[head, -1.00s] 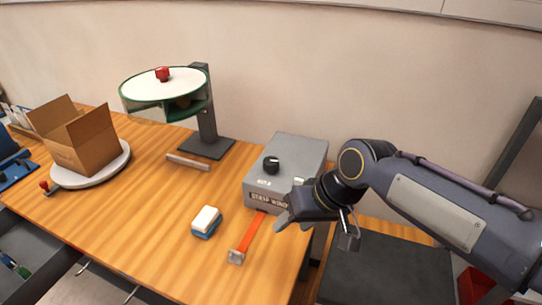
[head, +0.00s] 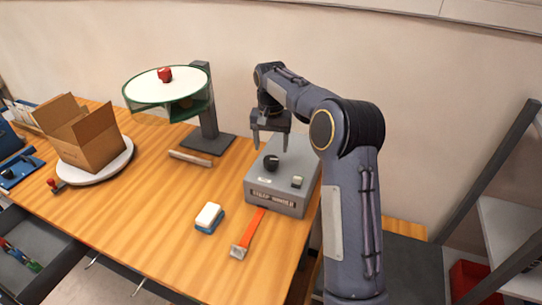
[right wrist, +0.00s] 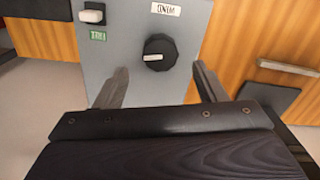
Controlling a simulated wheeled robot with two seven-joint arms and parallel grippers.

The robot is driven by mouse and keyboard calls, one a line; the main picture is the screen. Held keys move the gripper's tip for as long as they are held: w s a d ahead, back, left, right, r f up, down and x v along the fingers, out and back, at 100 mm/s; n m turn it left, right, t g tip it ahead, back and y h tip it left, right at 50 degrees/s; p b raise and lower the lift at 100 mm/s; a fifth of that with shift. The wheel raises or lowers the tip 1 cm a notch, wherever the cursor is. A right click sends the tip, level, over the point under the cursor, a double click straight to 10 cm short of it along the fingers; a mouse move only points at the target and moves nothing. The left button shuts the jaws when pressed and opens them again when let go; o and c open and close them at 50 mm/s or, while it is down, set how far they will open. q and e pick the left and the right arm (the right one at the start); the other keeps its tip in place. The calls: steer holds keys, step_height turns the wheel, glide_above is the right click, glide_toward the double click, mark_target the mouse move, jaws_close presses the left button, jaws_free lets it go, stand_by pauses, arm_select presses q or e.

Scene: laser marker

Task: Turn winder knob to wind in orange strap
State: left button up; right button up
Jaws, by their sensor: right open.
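The grey strap winder box (head: 262,190) stands near the right end of the wooden table. Its black round knob (head: 271,162) is on the top face; in the right wrist view the knob (right wrist: 160,52) carries a pale pointer mark facing left. The orange strap (head: 251,226) comes out of the front of the box and lies on the table, with a metal end piece (head: 239,252). My right gripper (head: 270,146) is above the box, pointing down, open and empty. In the right wrist view its fingers (right wrist: 161,88) straddle the knob's line without touching it. My left gripper is out of view.
A white rocker switch (head: 297,181) sits on the box beside the knob. A white and blue block (head: 209,217) lies left of the strap. A green-rimmed round stand (head: 168,90), a cardboard box (head: 88,142) on a turntable and a grey bar (head: 191,158) are further left.

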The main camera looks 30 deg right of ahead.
mark_target(271, 159)
steer(key=shift+f+p, duration=0.3)
steer(key=shift+f, duration=2.45)
steer(key=c, duration=1)
steer(key=shift+o, duration=0.2)
